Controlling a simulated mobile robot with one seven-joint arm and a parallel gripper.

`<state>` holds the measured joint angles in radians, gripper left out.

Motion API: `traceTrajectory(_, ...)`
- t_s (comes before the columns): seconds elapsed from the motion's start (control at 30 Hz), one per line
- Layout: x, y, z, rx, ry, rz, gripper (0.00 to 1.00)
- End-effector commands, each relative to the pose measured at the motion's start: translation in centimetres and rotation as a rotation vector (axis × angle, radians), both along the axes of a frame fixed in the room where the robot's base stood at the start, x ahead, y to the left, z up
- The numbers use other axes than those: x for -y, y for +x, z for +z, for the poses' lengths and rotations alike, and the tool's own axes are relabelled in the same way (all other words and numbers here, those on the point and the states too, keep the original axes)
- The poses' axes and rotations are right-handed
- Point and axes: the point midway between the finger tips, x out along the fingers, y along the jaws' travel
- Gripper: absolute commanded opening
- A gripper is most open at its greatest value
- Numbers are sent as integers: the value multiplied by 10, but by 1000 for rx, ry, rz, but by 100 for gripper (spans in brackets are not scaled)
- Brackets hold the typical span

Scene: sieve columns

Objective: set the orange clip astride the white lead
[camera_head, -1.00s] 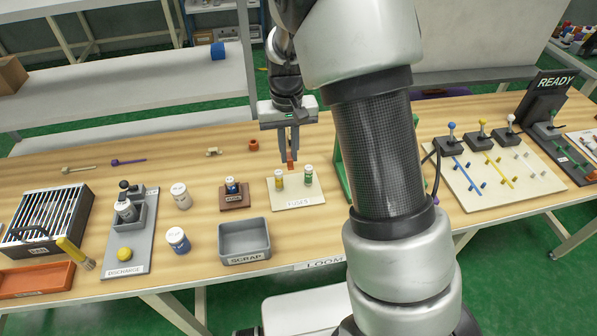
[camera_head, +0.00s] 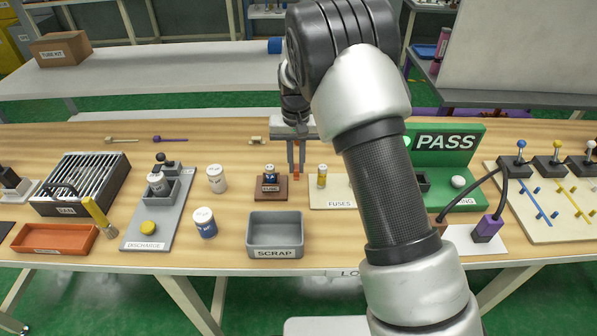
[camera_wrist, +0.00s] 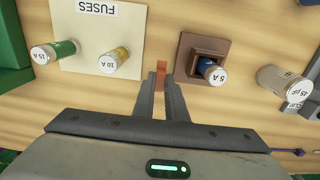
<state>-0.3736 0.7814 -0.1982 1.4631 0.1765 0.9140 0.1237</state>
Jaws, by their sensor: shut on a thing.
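My gripper (camera_head: 296,174) is shut on the orange clip (camera_head: 296,168), a small upright block between the fingertips. The wrist view shows the clip (camera_wrist: 161,70) at the fingertips, between the fuses board and the brown socket; its lower part is hard to make out. In the head view, the white-knobbed post (camera_head: 590,147) stands at the far right edge, on the pale lead board (camera_head: 507,195) with blue and yellow leads. The white lead itself is cut off or too small to tell there. The clip is far to the left of that board.
The fuses board (camera_head: 343,204) with its fuses is beside my gripper; the brown socket (camera_head: 271,195) is to the left. A grey scrap bin (camera_head: 275,217) stands in front. A green PASS fixture (camera_head: 450,150) and a purple block (camera_head: 487,229) with a black cable lie between gripper and lead board.

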Motion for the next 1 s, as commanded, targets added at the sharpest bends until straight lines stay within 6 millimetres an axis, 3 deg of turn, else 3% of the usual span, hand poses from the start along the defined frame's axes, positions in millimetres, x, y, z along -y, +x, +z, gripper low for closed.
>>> traceTrajectory(0.2, 0, 0, -30, -1, -1, 1, 0)
traceTrajectory(0.57, 0, 0, -33, -1, -1, 0, 0)
traceTrajectory(0.6, 0, 0, -32, 0, 0, 1, 18)
traceTrajectory(0.63, 0, 0, -32, 0, 0, 1, 20)
traceTrajectory(1.0, 0, 0, -24, 1, 0, 0, 20)
